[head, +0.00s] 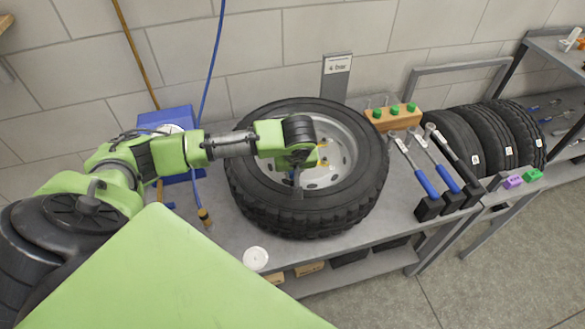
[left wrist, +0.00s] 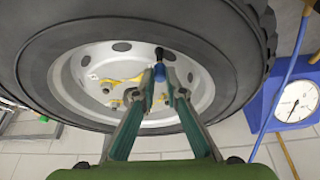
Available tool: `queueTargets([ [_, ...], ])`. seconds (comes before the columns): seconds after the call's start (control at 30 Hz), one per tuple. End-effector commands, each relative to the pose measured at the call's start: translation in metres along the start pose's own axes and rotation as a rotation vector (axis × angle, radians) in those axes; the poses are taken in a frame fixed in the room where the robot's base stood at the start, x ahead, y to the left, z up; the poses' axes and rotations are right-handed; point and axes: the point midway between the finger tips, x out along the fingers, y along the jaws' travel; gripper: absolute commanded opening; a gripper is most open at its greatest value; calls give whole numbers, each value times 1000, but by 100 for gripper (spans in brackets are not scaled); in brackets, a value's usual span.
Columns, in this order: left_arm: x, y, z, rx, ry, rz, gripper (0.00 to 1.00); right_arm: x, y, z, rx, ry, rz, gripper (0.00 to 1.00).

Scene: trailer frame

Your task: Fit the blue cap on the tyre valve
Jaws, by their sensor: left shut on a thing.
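The tyre (head: 365,195) lies flat on the grey bench, with its silvery wheel rim (head: 345,135) facing up. My left gripper (head: 297,178) is over the near side of the rim. In the left wrist view, its fingertips (left wrist: 165,87) are shut on the small blue cap (left wrist: 159,73). The black tyre valve (left wrist: 159,53) shows right beyond the cap and lines up with it in that view. I cannot tell whether cap and valve touch. In the head view the gripper hides the cap and valve. My right gripper is not in view.
Yellow parts (left wrist: 121,81) lie in the rim. A blue gauge box (head: 180,118) with hose stands left of the tyre. A white round lid (head: 255,259) lies at the front edge. A wooden block with green caps (head: 393,118) and wrenches (head: 420,178) are at right.

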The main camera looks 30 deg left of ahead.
Motion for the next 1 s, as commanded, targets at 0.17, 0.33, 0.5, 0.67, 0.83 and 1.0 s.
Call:
queueTargets([
  [0.17, 4, 0, 2, 0, 0, 0, 2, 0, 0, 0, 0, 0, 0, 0],
  [0.33, 4, 0, 2, 0, 1, 1, 2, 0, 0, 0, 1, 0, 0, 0],
  [0.5, 4, 0, 2, 0, 0, 1, 31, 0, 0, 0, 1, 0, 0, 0],
  [0.67, 4, 0, 2, 0, 0, 1, 31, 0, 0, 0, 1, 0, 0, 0],
  [0.83, 4, 0, 2, 0, 0, 0, 48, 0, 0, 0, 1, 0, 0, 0],
  [1.0, 4, 0, 2, 0, 0, 0, 48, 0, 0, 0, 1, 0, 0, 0],
])
